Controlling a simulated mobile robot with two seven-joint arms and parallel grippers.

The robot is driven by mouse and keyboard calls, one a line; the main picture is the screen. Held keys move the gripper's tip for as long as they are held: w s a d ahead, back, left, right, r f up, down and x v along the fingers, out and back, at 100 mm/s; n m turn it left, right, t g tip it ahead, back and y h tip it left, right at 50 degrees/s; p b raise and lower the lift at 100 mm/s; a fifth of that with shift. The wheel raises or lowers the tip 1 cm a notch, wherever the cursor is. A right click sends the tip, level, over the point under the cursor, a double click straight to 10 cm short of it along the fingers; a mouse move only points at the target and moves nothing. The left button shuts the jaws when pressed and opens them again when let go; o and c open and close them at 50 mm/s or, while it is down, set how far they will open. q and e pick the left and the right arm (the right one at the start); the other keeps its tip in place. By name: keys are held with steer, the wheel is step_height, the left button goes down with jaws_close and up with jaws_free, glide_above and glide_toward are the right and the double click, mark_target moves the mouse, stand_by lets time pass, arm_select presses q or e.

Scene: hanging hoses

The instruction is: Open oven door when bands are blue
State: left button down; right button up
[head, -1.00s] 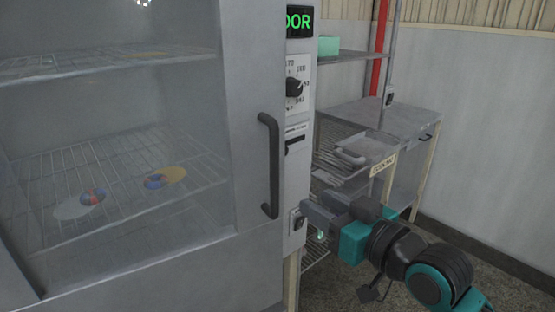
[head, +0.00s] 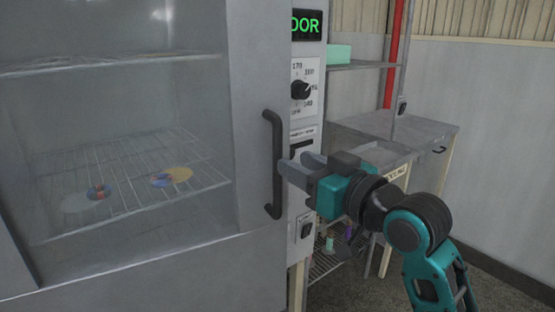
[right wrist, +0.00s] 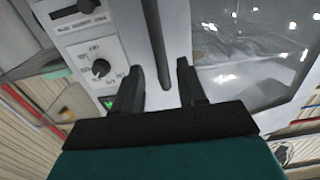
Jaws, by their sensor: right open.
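The oven door (head: 255,120) is shut, with a large window. Its dark vertical handle (head: 274,165) is on the door's right side. Behind the glass, a small round piece with blue and red on it (head: 98,192) and another with blue and orange (head: 162,180) lie on a wire rack; their exact band colours are hard to tell. My right gripper (head: 290,164) is open at the handle's right side. In the right wrist view, the handle (right wrist: 154,40) runs between the open fingers (right wrist: 158,68); contact cannot be told. My left gripper is not in view.
The control panel (head: 306,75) with a dial (head: 300,90) and a green-lit display (head: 306,24) is right of the door. A grey table (head: 390,132) and a red pipe (head: 393,60) stand behind my right arm. Floor is free at lower right.

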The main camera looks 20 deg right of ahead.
mark_target(280, 156)
steer(key=x, duration=0.6)
steer(key=shift+w+a, duration=0.15)
steer(key=shift+w, duration=0.2)
steer(key=shift+c, duration=0.5)
jaws_close()
